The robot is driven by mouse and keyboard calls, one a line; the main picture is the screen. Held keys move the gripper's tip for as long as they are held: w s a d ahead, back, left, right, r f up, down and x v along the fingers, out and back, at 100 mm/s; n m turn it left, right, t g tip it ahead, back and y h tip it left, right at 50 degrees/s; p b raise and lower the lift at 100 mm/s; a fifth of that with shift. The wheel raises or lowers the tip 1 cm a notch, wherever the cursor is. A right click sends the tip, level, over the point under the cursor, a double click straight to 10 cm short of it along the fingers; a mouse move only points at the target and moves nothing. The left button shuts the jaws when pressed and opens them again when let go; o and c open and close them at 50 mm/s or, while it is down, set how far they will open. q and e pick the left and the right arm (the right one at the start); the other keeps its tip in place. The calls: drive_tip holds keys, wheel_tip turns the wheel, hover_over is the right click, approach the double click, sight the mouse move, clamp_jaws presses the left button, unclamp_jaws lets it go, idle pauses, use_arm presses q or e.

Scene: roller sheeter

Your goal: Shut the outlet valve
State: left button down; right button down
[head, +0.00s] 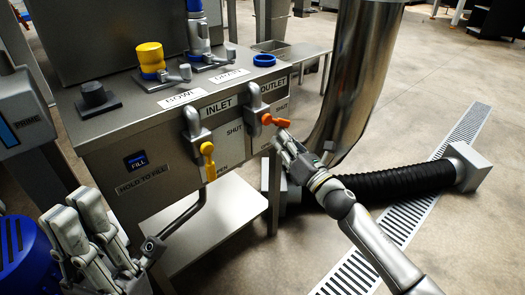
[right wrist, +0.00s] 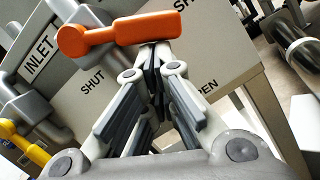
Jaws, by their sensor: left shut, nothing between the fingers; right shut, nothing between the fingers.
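The outlet valve has an orange handle (head: 275,121) on a grey body under the OUTLET label. The handle lies roughly level and points right, towards the partly hidden SHUT label (head: 281,107). In the right wrist view the orange handle (right wrist: 140,30) crosses above my fingers, with the end of OPEN below right. My right gripper (head: 279,141) is shut and empty, its tips just below the handle; whether they touch it I cannot tell. My left gripper (head: 77,203) is shut and empty at the lower left, away from the valve.
The inlet valve's yellow handle (head: 208,160) hangs down left of the outlet valve. A steel column (head: 355,70) and black hose (head: 400,182) stand close to my right arm. A blue motor-like housing (head: 25,255) is near my left gripper. A shelf (head: 215,225) lies below the panel.

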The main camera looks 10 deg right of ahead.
sight(288, 125)
drive_tip(key=n+b, duration=0.1)
drive_tip(key=n, duration=0.1)
drive_tip(key=w+d+r+n+y+b, duration=0.1)
drive_tip(key=n, duration=0.1)
drive_tip(key=d+r+n+y, duration=0.1)
drive_tip(key=n, duration=0.1)
drive_tip(key=shift+w+d+r+g+b, duration=0.2)
drive_tip(key=shift+w+g+b, duration=0.1)
drive_tip(key=shift+g+b, duration=0.1)
drive_tip(key=shift+w+d+r+n, duration=0.1)
drive_tip(key=shift+r+n, duration=0.1)
drive_tip(key=shift+n, duration=0.3)
drive_tip(key=shift+y, duration=0.4)
drive_tip(key=shift+r, duration=0.1)
